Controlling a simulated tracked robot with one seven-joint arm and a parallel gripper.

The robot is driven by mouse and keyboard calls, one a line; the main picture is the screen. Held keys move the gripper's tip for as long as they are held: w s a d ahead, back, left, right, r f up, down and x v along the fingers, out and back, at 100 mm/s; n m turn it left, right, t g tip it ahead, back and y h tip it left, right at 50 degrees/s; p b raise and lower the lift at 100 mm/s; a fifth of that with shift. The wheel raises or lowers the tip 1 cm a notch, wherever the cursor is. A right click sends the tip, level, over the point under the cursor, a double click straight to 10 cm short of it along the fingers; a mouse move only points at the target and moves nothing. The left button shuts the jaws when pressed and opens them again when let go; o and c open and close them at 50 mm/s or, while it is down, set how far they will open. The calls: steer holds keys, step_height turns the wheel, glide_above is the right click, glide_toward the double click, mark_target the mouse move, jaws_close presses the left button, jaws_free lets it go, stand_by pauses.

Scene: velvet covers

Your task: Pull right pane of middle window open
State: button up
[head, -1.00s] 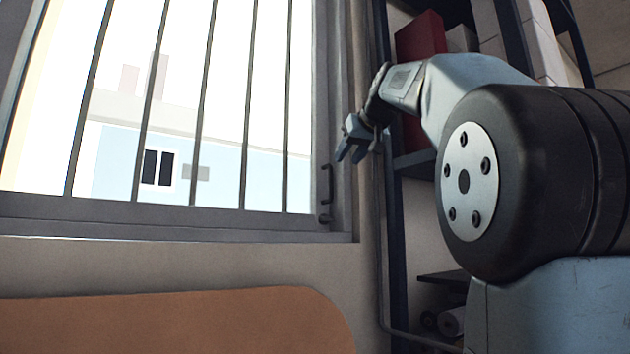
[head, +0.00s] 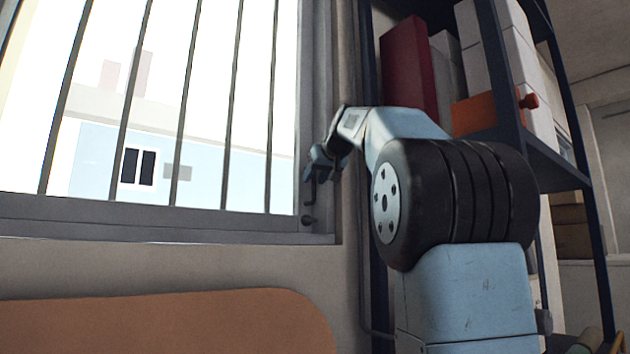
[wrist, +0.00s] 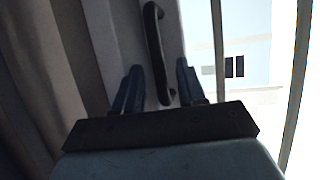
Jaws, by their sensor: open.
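A window pane with a grey frame (head: 150,215) and several dark vertical bars fills the left of the head view. A dark curved handle (wrist: 153,40) is on the frame in the wrist view. My gripper (head: 313,172) is beside the frame's right edge, at the handle, and hides part of it in the head view. In the wrist view my gripper (wrist: 158,75) is open, with one blue finger on each side of the handle's near end. I cannot tell whether a finger touches it.
A dark metal shelf (head: 545,160) with a red box (head: 408,70) and white boxes stands right of the window. A brown rounded panel (head: 170,320) lies below the window. A pale building shows outside.

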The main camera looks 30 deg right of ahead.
steer(key=shift+x, duration=0.9)
jaws_close()
